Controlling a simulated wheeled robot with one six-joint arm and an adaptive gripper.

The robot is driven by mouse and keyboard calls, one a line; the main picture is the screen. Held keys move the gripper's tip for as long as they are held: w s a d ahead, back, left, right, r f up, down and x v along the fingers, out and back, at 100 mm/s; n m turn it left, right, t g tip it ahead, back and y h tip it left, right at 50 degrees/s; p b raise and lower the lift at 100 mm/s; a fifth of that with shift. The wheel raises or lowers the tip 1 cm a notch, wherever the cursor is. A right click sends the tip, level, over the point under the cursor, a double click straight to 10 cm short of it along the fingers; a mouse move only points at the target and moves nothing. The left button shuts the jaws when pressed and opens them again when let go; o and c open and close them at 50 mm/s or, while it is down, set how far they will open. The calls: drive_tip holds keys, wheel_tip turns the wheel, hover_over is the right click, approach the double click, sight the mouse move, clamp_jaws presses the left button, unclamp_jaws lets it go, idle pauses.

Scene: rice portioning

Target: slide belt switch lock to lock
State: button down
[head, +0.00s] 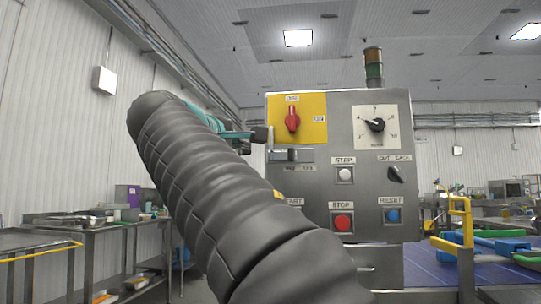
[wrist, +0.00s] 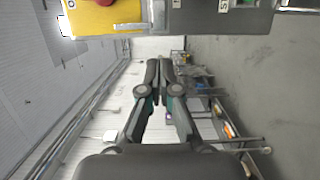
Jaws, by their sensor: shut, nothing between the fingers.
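The belt switch is a red rotary knob (head: 292,119) on a yellow plate (head: 316,103) at the upper left of the grey control panel. My gripper (head: 261,134) is at the panel's left edge, level with the bottom of the yellow plate, left of and above the lock. In the wrist view my gripper (wrist: 160,66) is shut and empty, with the panel's edge beyond the fingertips. Contact cannot be told.
The panel (head: 372,235) also carries a white step button (head: 345,174), red stop button (head: 342,222), blue reset button (head: 392,215) and a dial (head: 377,125). My arm hides its lower left. A blue conveyor (head: 430,268) lies at right, metal tables (head: 75,235) at left.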

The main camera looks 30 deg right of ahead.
sight(285, 157)
drive_tip(key=p+x, duration=0.1)
drive_tip(key=x, duration=0.8)
drive_tip(key=shift+w+d, duration=0.25)
drive_tip(key=shift+d, duration=0.1)
drive_tip(key=shift+s+d, duration=0.3)
drive_tip(key=shift+d, duration=0.2)
drive_tip(key=shift+s+d, duration=0.3)
drive_tip(key=shift+d, duration=0.2)
drive_tip(key=shift+s+d, duration=0.45)
drive_tip(key=shift+d, duration=0.25)
